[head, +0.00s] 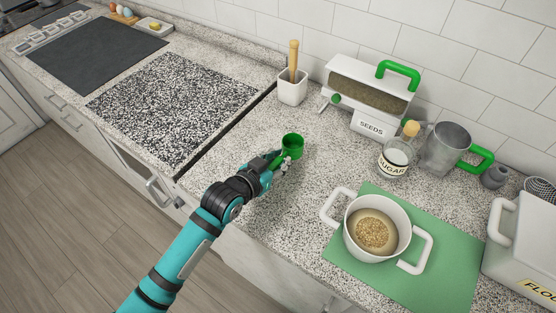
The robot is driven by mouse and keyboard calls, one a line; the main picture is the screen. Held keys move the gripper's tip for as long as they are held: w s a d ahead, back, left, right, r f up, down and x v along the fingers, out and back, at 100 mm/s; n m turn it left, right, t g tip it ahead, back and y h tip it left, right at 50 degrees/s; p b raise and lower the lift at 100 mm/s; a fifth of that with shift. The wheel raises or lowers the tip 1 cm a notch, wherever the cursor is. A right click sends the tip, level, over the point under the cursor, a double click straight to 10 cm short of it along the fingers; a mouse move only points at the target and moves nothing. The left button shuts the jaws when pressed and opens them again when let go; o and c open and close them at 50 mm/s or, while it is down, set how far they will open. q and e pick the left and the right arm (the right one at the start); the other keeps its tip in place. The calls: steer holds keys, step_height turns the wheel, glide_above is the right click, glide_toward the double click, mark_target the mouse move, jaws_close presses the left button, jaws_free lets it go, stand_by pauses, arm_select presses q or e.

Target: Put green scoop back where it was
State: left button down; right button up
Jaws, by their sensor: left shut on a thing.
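The green scoop (292,143) is in my left gripper (283,164), which is shut on it. The scoop's cup is at the gripper's tip, above the speckled counter. My fingers partly hide its handle. A white seed container (368,97) labelled SEEDS, with a green lid handle, stands against the back wall, right of the scoop. A white pot (353,234) with two handles sits to the lower right and holds a mound of tan seeds (376,231). My right gripper is not in view.
The pot stands on a green mat (449,270). A sugar jar (394,158), a metal mug (447,148) with a green handle and a white flour box (527,243) stand to the right. A white holder (292,88) with a wooden tool stands behind. Counter around the scoop is clear.

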mark_target(278, 163)
arm_select(q)
steer(key=shift+w+a+f, duration=0.1)
steer(key=shift+w, duration=0.7)
step_height(278, 163, down, 3)
steer(key=shift+p, duration=0.5)
steer(key=shift+f, duration=0.25)
steer(key=shift+f, duration=0.2)
steer(key=c, duration=1.2)
jaws_free()
steer(key=shift+r, duration=0.1)
